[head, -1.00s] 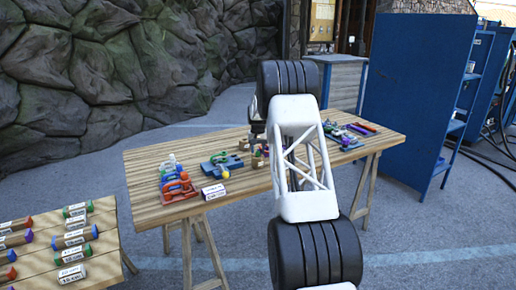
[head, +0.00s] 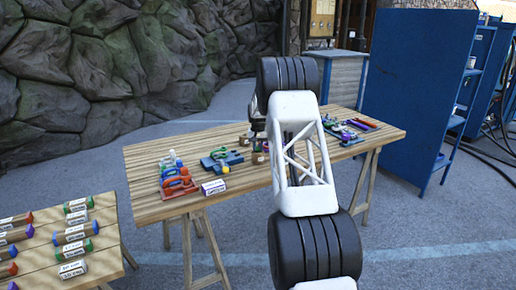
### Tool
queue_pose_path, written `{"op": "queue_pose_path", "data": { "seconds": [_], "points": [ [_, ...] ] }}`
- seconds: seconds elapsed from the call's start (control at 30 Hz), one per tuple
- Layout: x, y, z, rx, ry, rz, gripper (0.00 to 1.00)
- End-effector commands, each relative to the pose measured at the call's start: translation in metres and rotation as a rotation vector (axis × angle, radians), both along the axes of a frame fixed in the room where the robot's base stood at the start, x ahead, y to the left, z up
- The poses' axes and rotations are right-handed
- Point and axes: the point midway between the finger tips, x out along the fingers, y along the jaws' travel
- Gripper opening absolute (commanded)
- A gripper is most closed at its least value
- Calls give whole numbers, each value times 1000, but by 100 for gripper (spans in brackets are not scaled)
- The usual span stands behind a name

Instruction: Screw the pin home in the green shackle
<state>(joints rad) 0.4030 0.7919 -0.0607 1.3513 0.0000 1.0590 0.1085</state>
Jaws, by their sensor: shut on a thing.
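The green shackle (head: 220,153) appears as a small green shape on a blue fixture (head: 213,165) near the middle of the wooden table. A yellow ball (head: 226,170) shows at the fixture's front. My gripper (head: 258,143) is a small dark shape low behind my arm, to the right of the fixture and apart from the green shape in the picture. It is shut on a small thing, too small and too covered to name. I cannot make out the pin or its seating in the shackle.
A red rack (head: 180,187) with coloured pieces stands at the table's left, beside a white label card (head: 213,187). Small brown blocks (head: 258,158) stand near my gripper. Coloured tools (head: 365,123) lie at the right. A second table (head: 112,222) holds labelled tubes. A blue cabinet (head: 415,95) stands behind.

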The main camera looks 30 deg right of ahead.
Motion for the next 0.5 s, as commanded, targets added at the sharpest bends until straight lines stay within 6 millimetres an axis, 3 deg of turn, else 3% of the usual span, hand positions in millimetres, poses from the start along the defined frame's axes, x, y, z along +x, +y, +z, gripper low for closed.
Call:
{"op": "queue_pose_path", "data": {
  "seconds": [0.5],
  "points": [
    [0, 0, 14, 0, 0, 0, 0]
  ]
}}
